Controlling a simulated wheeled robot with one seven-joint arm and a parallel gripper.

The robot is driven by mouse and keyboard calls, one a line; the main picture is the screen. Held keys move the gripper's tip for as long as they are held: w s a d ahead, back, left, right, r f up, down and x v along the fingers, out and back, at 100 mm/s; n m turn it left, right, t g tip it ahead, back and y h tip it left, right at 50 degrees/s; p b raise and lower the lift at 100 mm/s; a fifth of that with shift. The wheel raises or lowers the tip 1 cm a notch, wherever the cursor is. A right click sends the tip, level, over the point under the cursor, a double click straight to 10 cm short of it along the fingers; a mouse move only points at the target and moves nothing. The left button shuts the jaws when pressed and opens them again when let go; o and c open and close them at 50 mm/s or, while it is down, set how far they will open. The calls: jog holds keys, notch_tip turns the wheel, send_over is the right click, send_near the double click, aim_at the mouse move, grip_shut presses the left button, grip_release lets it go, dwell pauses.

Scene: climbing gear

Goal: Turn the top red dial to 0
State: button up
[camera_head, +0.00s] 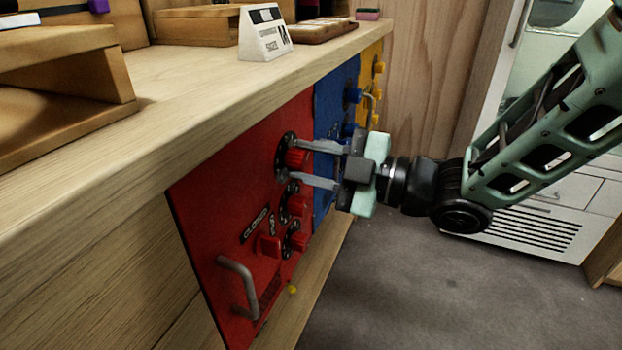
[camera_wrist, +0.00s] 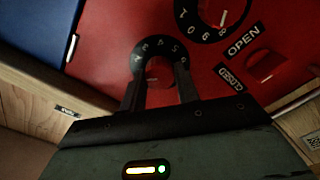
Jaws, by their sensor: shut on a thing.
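The top red dial (camera_head: 297,158) sits on the red panel (camera_head: 222,195), with a black numbered ring around it. My gripper (camera_head: 299,163) reaches it from the right, one finger above and one below, and is shut on it. In the wrist view the dial (camera_wrist: 158,73) sits between my fingertips (camera_wrist: 160,82).
A third dial (camera_head: 298,241), a red switch (camera_head: 268,247) by a CLOSED label and a grey handle (camera_head: 240,285) are lower on the panel. A blue panel (camera_head: 327,105) and a yellow panel (camera_head: 369,70) lie beyond. The wooden counter (camera_head: 200,95) overhangs above. Floor at right is clear.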

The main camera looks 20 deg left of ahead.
jog(key=n+b, duration=0.4)
jog(key=b, duration=0.1)
jog(key=n+b, duration=0.2)
jog(key=shift+f+b, duration=0.4)
jog(key=n+b, duration=0.1)
jog(key=b, duration=0.1)
jog(key=n+b, duration=0.1)
jog(key=n, duration=0.1)
jog(key=shift+r+n+b, duration=0.25)
jog(key=shift+n+b, duration=0.05)
jog(key=shift+b, duration=0.05)
jog(key=o, duration=1)
jog(key=shift+r, duration=0.1)
jog(key=shift+c, duration=0.2)
jog(key=s+d+p, duration=0.1)
jog(key=d+p, duration=0.3)
jog(key=d, duration=1.3)
jog(key=shift+s+d, duration=0.15)
jog(key=shift+d, duration=0.05)
